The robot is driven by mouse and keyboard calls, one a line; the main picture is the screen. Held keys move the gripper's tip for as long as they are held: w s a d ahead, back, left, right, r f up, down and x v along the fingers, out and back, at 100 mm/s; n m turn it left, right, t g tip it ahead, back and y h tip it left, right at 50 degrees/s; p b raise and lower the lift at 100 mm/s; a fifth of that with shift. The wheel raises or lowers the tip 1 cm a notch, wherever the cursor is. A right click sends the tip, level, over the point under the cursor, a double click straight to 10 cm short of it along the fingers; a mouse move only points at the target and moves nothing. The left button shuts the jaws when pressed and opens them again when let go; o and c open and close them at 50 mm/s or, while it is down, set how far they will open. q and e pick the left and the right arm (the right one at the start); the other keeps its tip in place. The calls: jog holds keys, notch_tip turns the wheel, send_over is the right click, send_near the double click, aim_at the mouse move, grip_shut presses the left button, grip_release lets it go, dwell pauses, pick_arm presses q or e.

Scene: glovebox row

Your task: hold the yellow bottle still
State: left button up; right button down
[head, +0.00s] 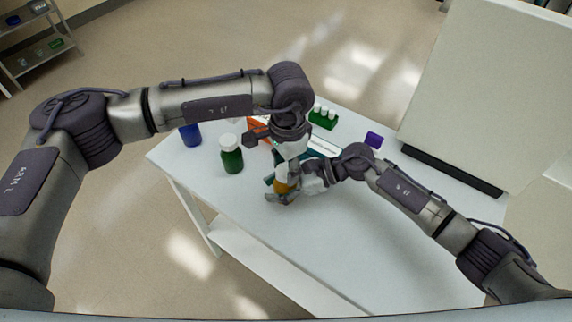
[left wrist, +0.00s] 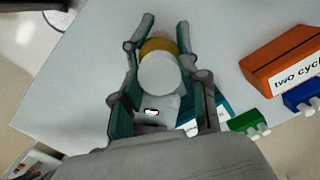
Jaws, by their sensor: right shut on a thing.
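The yellow bottle (head: 281,186) stands near the middle of the white table, with my right gripper (head: 284,192) shut on its body from the right. The grippers partly hide it. My left gripper (head: 286,166) points down from above at the bottle's top. In the left wrist view, the bottle's white cap (left wrist: 160,75) and part of its yellow body (left wrist: 158,45) lie between the fingers of my left gripper (left wrist: 164,40). The fingers run close along both sides; I cannot tell whether they touch.
A green bottle (head: 231,160) with a white cap and a blue bottle (head: 190,136) stand to the left. An orange box (left wrist: 282,62), a green rack (head: 322,118) and a purple block (head: 374,139) are behind. The table's front right (head: 350,240) is clear.

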pick_arm(q)
jog(key=shift+c, duration=1.2)
jog(key=o, duration=1.1)
jog(key=shift+o, duration=0.2)
